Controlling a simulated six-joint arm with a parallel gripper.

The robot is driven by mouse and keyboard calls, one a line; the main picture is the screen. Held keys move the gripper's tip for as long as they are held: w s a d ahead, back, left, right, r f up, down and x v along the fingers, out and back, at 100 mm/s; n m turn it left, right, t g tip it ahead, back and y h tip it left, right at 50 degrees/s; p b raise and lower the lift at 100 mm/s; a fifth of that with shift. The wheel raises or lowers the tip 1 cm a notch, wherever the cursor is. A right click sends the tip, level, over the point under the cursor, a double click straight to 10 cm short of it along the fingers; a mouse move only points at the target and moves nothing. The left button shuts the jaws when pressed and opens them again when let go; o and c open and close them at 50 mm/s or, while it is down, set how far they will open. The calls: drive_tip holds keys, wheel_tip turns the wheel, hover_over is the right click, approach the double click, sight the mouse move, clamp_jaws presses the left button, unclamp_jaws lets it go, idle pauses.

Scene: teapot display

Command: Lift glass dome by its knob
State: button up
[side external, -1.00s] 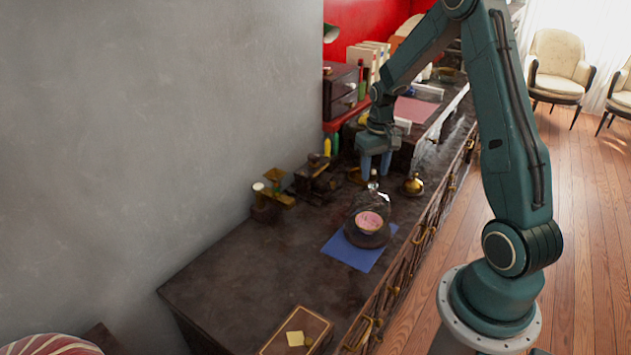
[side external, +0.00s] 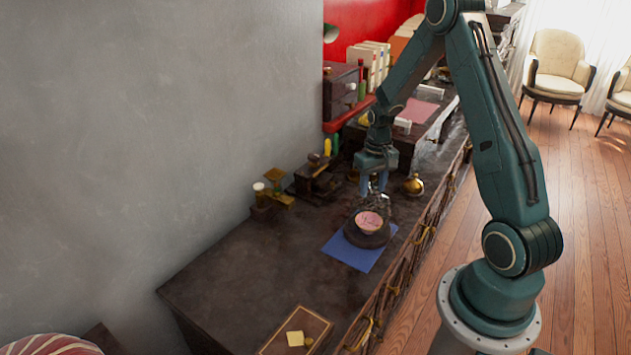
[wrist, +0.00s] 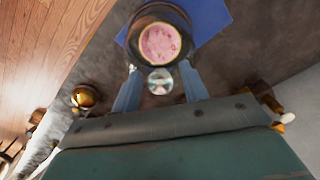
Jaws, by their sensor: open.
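The clear glass dome (side external: 381,203) stands on a dark round base (side external: 366,238) over a pink-filled bowl (side external: 369,222). In the wrist view the dome's round knob (wrist: 160,81) shows between the two blue fingers. My gripper (side external: 373,185) points down at the top of the dome, with its fingers apart. In the wrist view my gripper (wrist: 160,80) is open, one finger on each side of the knob. I cannot tell whether either finger touches it.
A blue mat (side external: 356,254) lies under the base. A brass round pot (side external: 413,185) stands close on the right. A dark grinder-like object (side external: 315,177) and a brass scale (side external: 272,190) stand on the left. The front counter top is mostly clear.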

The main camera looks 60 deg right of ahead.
drive_tip(key=shift+s+a+f, duration=0.1)
drive_tip(key=c, duration=0.7)
drive_tip(key=shift+c, duration=0.3)
drive_tip(key=shift+c, duration=0.2)
drive_tip(key=shift+r, duration=0.25)
clamp_jaws()
drive_tip(key=shift+r, duration=4.4)
